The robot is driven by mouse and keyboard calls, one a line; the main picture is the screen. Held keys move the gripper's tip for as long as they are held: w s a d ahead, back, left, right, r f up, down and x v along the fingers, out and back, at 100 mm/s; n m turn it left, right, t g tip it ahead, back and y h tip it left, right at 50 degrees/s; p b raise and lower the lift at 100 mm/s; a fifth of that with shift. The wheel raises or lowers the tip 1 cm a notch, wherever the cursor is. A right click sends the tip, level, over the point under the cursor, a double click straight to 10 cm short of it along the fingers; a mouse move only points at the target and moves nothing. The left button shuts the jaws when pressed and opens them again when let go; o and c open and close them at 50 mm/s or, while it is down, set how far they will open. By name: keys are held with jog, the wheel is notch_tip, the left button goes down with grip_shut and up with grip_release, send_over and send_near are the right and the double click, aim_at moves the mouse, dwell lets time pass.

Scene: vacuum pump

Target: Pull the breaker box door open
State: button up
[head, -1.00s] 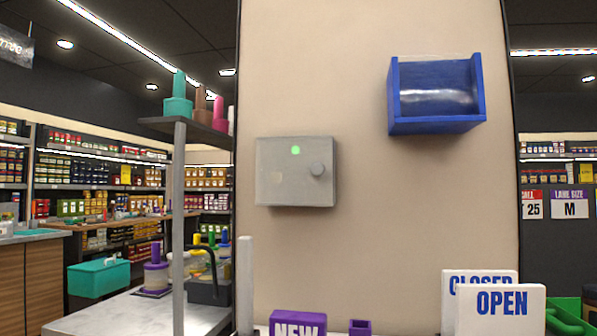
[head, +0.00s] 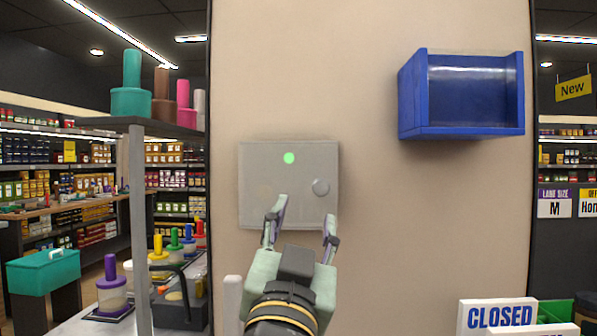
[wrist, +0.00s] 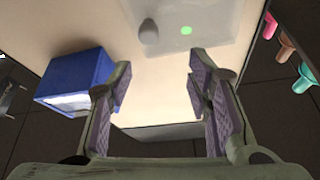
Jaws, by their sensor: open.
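The breaker box (head: 262,189) is a light grey box on the beige wall, with its door flat and shut as far as I can see. A round grey knob (head: 321,187) sits at the right side of its door, and a green dot (head: 289,158) is near its top. My gripper (head: 305,208) is open and empty, in front of the lower part of the box and below the knob. In the wrist view the box (wrist: 205,22) is ahead of the spread fingers (wrist: 157,75), with the knob (wrist: 148,32) between them and beyond their tips. I see no contact with the knob.
A blue open box (head: 460,95) is fixed on the wall at the upper right. A shelf (head: 150,127) with coloured cylinders and its post stands left of the box. Signs (head: 496,314) stand at the lower right. The wall between the two boxes is clear.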

aim_at(320, 191)
jog(key=shift+g, duration=0.4)
jog(key=p+x, duration=0.1)
jog(key=x, duration=0.2)
jog(key=d+p+x, duration=0.1)
jog(key=x, duration=0.3)
jog(key=p+x, duration=0.1)
jog(key=x, duration=0.3)
jog(key=shift+w+d+f+p, duration=0.2)
jog(key=shift+f+p, duration=0.1)
jog(key=shift+f, duration=0.05)
grip_shut()
